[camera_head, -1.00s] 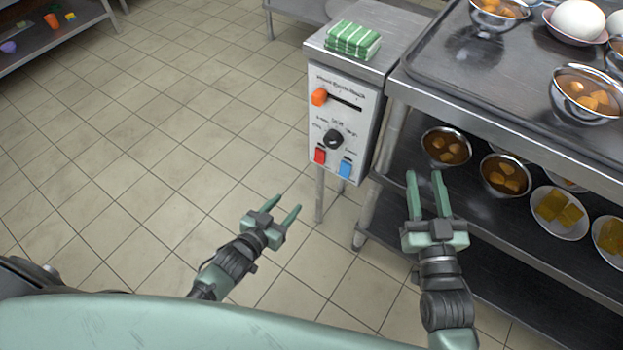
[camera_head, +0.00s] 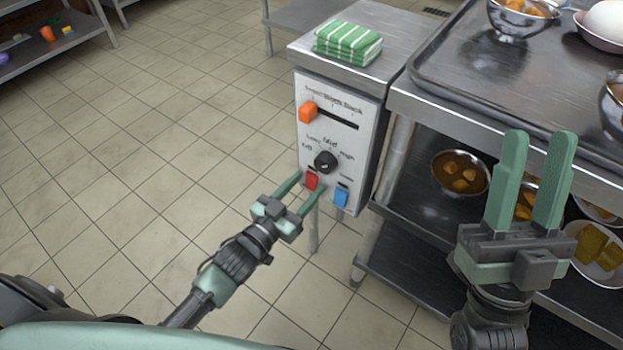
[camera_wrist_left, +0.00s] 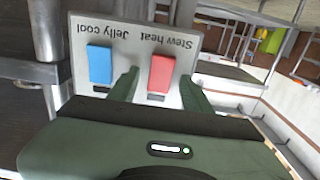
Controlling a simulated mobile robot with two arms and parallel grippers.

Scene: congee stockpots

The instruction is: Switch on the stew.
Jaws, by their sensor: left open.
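The control panel (camera_head: 338,135) is on the front of a steel cabinet. Its red switch (camera_head: 311,181) sits low on the left and the blue switch (camera_head: 341,197) to its right. In the left wrist view the panel is upside down; the label "Stew heat" goes with the red switch (camera_wrist_left: 161,74) and "Jelly cool" with the blue switch (camera_wrist_left: 100,64). My left gripper (camera_head: 309,186) is open, its fingers (camera_wrist_left: 160,88) on either side of the red switch. I cannot tell whether they touch it. My right gripper (camera_head: 538,150) is open and empty, before the steel table.
Above the switches are a black knob (camera_head: 326,162) and an orange slider (camera_head: 308,112). A green striped cloth (camera_head: 348,42) lies on the cabinet. The steel table (camera_head: 470,110) with bowls stands at the right. Tiled floor at the left is open.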

